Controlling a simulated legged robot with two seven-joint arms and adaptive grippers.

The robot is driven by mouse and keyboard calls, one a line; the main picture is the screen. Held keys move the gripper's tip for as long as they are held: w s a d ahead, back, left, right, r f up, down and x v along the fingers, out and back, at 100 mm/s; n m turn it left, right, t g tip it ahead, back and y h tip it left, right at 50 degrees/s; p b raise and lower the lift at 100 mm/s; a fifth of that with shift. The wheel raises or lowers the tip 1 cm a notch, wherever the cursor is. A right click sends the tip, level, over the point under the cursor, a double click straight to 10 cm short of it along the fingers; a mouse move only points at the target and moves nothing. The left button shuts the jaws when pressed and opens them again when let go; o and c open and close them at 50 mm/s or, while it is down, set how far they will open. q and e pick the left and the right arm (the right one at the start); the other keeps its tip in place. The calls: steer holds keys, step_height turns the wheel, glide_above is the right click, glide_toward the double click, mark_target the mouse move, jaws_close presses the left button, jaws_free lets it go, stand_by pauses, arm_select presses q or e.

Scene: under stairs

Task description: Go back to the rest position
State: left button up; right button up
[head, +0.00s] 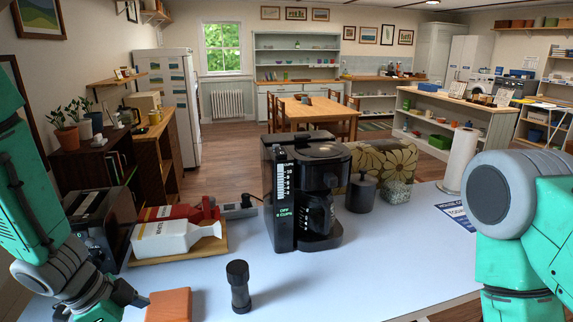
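My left gripper (126,297) is at the lower left, low over the near left part of the table, left of an orange-brown block (169,305). Its dark fingers are small and partly merged with the arm, so I cannot tell whether they are open or shut. I see nothing clearly held in it. My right arm comes in from the right edge, bent, with a large grey joint and teal links. Its gripper is outside the picture.
The pale table (375,265) holds a black coffee maker (283,205), a dark grinder (238,287), a white carton (172,239) on a wooden board, a black canister (361,193) and a paper towel roll (462,160). The front right tabletop is mostly clear.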

arm_select(q)
steer(key=s+d+f+n, duration=0.3)
steer(key=s+f+n, duration=0.55)
steer(key=f, duration=0.25)
steer(key=s+a+f+n+g+y, duration=0.1)
steer(key=s+a+f+n+y, duration=0.2)
steer(key=s, duration=0.5)
steer(key=s+a+f+n+g+y, duration=0.1)
steer(key=s+a+f+n, duration=0.25)
steer(key=s, duration=0.55)
steer(key=w+d+f+m+t+b, duration=0.1)
steer(key=w+f+b, duration=0.2)
steer(key=f+b, duration=1.2)
steer(key=shift+w+d+m, duration=0.15)
steer(key=shift+d+m, duration=0.25)
arm_select(e)
step_height(320, 180, down, 15)
